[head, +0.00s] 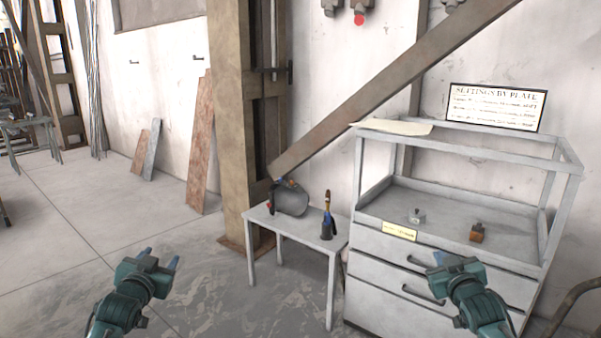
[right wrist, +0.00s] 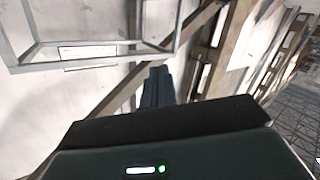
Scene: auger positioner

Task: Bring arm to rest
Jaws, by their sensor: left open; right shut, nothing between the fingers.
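My left gripper (head: 160,260) is at the lower left of the head view, above the bare floor. Its blue-tipped fingers are apart and nothing is between them. My right gripper (head: 438,260) is at the lower right, in front of the drawers of a grey metal cabinet (head: 395,252). Its fingers are together and hold nothing. In the right wrist view its closed fingers (right wrist: 157,88) point toward the wall and a slanted beam.
The cabinet tray carries two small parts. A brown column (head: 233,120) and diagonal beam (head: 370,100) stand behind.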

